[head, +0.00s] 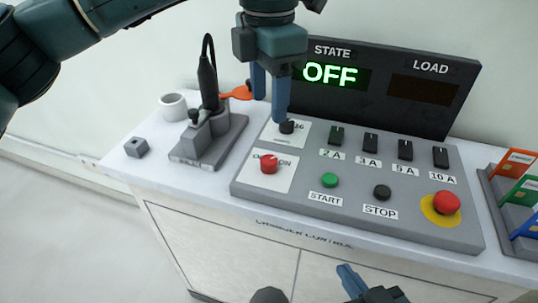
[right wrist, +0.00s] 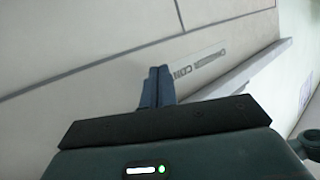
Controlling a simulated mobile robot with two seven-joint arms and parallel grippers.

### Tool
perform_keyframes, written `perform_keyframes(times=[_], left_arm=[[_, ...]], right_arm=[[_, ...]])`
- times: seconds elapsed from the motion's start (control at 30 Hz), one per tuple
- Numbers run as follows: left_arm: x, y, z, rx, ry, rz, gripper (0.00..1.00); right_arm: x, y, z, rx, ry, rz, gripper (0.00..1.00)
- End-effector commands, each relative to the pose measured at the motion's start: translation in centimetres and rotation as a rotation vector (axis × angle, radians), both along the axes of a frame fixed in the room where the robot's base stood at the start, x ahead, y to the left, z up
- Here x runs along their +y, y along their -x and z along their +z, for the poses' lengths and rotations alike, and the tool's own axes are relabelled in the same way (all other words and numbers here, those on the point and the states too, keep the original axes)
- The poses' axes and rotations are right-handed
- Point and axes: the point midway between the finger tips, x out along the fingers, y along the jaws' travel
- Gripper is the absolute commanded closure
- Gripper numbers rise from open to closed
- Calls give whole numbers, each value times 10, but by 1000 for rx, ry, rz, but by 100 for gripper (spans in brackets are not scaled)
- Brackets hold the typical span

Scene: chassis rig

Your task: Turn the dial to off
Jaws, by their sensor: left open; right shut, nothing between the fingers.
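The control panel (head: 345,205) lies on a cabinet. The display (head: 331,74) reads "OFF" under "STATE"; the "LOAD" field is dark. My right gripper (head: 350,281) is shut and empty in front of the cabinet; it also shows in the right wrist view (right wrist: 157,72).
Right of the dial are several black switches (head: 370,142), a green START button (head: 330,180), a black STOP button (head: 382,192) and a red emergency button (head: 446,202). A dark stand (head: 208,135) with a cable, a white roll (head: 173,107) and a grey block (head: 136,147) stand left.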

Motion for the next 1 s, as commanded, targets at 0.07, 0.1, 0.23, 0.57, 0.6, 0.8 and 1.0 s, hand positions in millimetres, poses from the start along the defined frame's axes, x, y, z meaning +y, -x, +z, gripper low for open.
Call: perform_keyframes(times=[0.07,0.1,0.23,0.57,0.6,0.8,1.0], left_arm=[[0,1,-14,5,0,-2,50],[0,1,-22,6,2,-3,50],[0,1,-50,7,2,-3,50],[-1,1,-108,6,4,-3,50],[-1,1,-112,6,4,-3,50],[-1,1,-122,5,6,-3,50],[-1,1,-122,4,5,-3,50]], right_arm=[[-1,0,-1,-3,1,-1,100],[-1,1,-1,-5,1,-2,100],[-2,1,0,-12,3,-3,100],[-3,2,2,-24,4,-5,100],[-3,2,2,-25,4,-6,100],[-3,2,2,-27,5,-6,100],[-3,2,2,-29,4,-7,100]])
